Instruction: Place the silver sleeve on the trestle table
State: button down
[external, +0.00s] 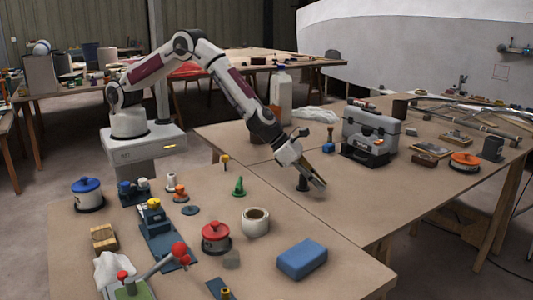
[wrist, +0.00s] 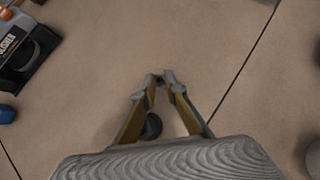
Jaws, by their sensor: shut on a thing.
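My gripper (external: 322,187) hangs tilted over the brown tabletop, right of the middle in the external view. In the wrist view, its fingers (wrist: 163,77) converge and nearly meet at the tips. A small greyish bit shows between the tips; it may be the silver sleeve, but its shape cannot be made out. A dark round piece (wrist: 152,127) shows beside the left finger; in the external view, a short dark cylinder (external: 303,184) is just left of the fingers. The trestle table (external: 350,210) is brown and spreads below the gripper.
A grey toolbox (external: 371,128) stands right of the gripper, with a small blue item (external: 328,147) near it. A blue block (external: 302,258), a cream roll (external: 256,221) and a red-lidded pot (external: 216,236) lie nearer the camera. Bare tabletop shows right of the gripper.

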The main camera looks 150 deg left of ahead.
jog(key=shift+f, duration=0.7)
jog(key=shift+f, duration=0.1)
jog(key=c, duration=2)
grip_release()
jog(key=shift+c, duration=0.2)
jog(key=shift+s+d+r, duration=0.3)
jog(key=shift+d+r, duration=0.05)
jog(key=shift+r, duration=0.25)
jog(key=v, duration=1)
jog(key=shift+s+r, duration=0.2)
jog(key=shift+r, duration=0.05)
jog(key=shift+d, duration=0.15)
